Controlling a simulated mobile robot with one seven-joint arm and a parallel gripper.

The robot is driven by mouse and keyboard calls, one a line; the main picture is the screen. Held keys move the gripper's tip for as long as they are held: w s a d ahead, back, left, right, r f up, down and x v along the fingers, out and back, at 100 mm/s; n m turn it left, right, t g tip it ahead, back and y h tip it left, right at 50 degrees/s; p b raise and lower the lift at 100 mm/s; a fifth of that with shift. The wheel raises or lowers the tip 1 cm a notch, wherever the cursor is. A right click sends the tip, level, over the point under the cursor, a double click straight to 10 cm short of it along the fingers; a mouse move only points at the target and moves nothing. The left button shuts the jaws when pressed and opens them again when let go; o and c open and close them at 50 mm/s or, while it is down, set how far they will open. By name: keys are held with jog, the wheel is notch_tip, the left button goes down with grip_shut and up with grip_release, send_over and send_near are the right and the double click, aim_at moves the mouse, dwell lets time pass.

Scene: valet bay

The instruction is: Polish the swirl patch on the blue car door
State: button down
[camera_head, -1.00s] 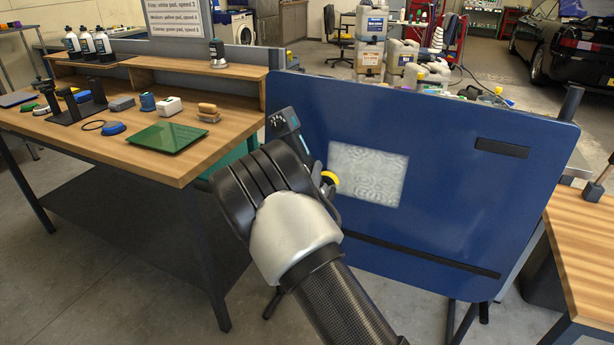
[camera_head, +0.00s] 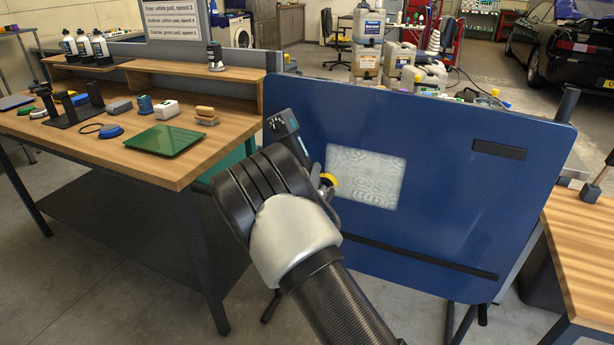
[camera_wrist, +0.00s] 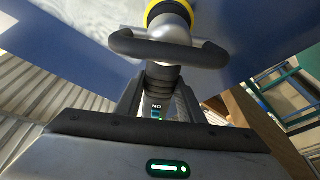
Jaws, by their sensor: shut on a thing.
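The blue car door (camera_head: 450,190) stands upright on a stand, with a pale grey swirl patch (camera_head: 368,178) left of its middle. My gripper (camera_wrist: 160,100) is shut on a dark polisher (camera_head: 284,124), whose yellow pad (camera_head: 329,180) is at the patch's lower left edge. In the wrist view the yellow pad (camera_wrist: 168,10) shows at the top, in front of the pale patch (camera_wrist: 105,30). I cannot tell whether the pad touches the door. The wrist view shows a dark loop handle (camera_wrist: 168,50) below the pad.
A wooden workbench (camera_head: 190,182) at left holds a green cloth-like square (camera_head: 165,140), a sponge block (camera_head: 206,115), bottles (camera_head: 84,45) and small blocks. A sign (camera_head: 172,18) names pads and speeds. Another wooden table (camera_head: 585,250) stands close right of the door. A black car (camera_head: 565,45) is behind.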

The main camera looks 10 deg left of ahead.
aim_at(336, 188)
jog(key=shift+w+d+r, duration=0.1)
jog(key=shift+w+d, duration=0.1)
jog(key=shift+w, duration=0.45)
dwell(0.4)
jog(key=shift+d, duration=0.15)
dwell(0.7)
jog(key=shift+s+d, duration=0.2)
jog(key=shift+d, duration=0.4)
jog(key=shift+s+d, duration=0.2)
jog(key=shift+d, duration=0.35)
jog(key=shift+d, duration=0.15)
jog(key=shift+s+d, duration=0.25)
jog(key=shift+d, duration=0.2)
jog(key=shift+s+d, duration=0.2)
jog(key=shift+d, duration=0.25)
jog(key=shift+d, duration=0.1)
jog(key=shift+s+d, duration=0.25)
jog(key=shift+d, duration=0.85)
jog(key=shift+d, duration=0.2)
jog(key=shift+s+d, duration=0.25)
jog(key=shift+d, duration=0.35)
jog(key=shift+s+d, duration=0.25)
jog(key=shift+d, duration=0.3)
